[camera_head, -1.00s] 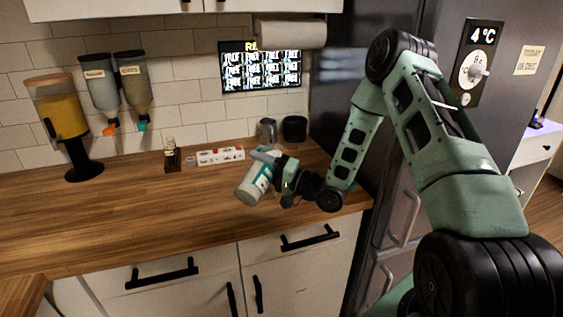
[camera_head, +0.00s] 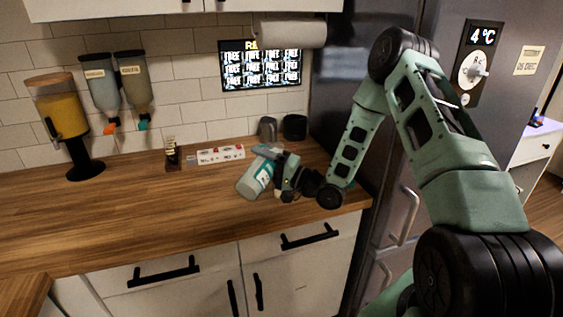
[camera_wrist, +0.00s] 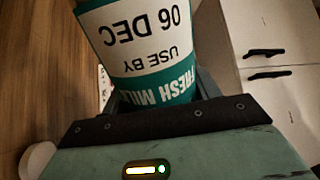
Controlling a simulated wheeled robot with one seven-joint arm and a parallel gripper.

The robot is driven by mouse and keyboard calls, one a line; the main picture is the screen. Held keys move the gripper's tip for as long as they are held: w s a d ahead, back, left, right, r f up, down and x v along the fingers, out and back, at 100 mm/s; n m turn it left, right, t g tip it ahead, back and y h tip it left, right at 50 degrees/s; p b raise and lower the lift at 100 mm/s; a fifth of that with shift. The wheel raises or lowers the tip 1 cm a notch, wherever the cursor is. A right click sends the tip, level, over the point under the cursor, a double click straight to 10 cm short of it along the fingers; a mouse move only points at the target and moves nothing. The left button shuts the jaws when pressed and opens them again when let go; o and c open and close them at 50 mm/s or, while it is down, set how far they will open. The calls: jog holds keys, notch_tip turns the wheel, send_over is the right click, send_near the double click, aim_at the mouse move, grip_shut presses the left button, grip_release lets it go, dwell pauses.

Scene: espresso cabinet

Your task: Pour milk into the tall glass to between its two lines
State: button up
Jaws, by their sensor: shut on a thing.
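My gripper (camera_head: 279,172) is shut on a white and teal milk bottle (camera_head: 256,178), held tilted over the right part of the wooden counter. In the wrist view the bottle (camera_wrist: 140,45) fills the upper middle between the fingers. Its label reads "FRESH MILK" and "USE BY 06 DEC" upside down. I cannot tell if any milk is flowing. I cannot make out the tall glass or its two lines in either view. A pale rounded object (camera_wrist: 38,160) is partly seen at the lower left of the wrist view; I cannot tell what it is.
A grey metal container (camera_head: 268,129) and a black cup (camera_head: 294,128) stand at the back right. A white power strip (camera_head: 220,155) and a small dark holder (camera_head: 172,155) lie near the wall. A juice dispenser (camera_head: 62,110) stands left. The counter's left and middle are clear.

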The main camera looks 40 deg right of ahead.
jog(key=shift+w+d+r+m+p, duration=0.1)
jog(key=shift+d+r+m+p, duration=0.1)
jog(key=shift+r+m+p, duration=0.25)
dwell(0.9)
jog(key=shift+f+m+h, duration=0.15)
jog(key=shift+m+h, duration=0.25)
jog(key=shift+m, duration=0.05)
dwell(1.0)
